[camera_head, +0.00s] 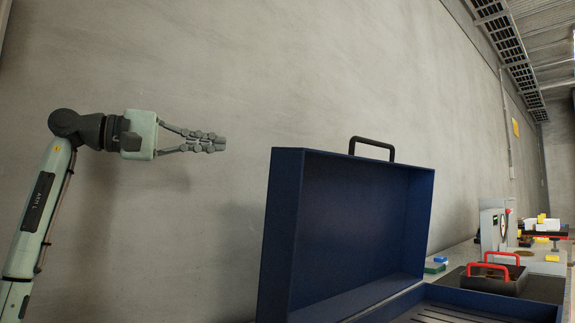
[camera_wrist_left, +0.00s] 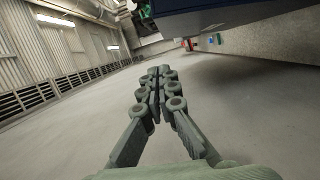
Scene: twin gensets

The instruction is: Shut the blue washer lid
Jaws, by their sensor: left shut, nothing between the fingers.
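The blue washer lid (camera_head: 350,222) stands raised, tilted open, in the head view, with a black handle (camera_head: 374,143) on its top edge. Its blue base (camera_head: 490,300) with a slatted inside shows at the bottom right, partly cut off by the frame. My left gripper (camera_head: 222,144) is shut and empty, to the left of the lid at about the height of its top edge, apart from it. In the left wrist view its fingers (camera_wrist_left: 160,72) are together, with a dark blue surface (camera_wrist_left: 225,14) beyond them at the top. My right gripper is not in view.
A black tray with red handles (camera_head: 494,276) sits behind the washer at the right. Small green and blue blocks (camera_head: 436,265) lie near it on a grey bench. A grey machine (camera_head: 496,224) and yellow items (camera_head: 542,222) stand farther back. The space by the concrete wall (camera_head: 200,60) is clear.

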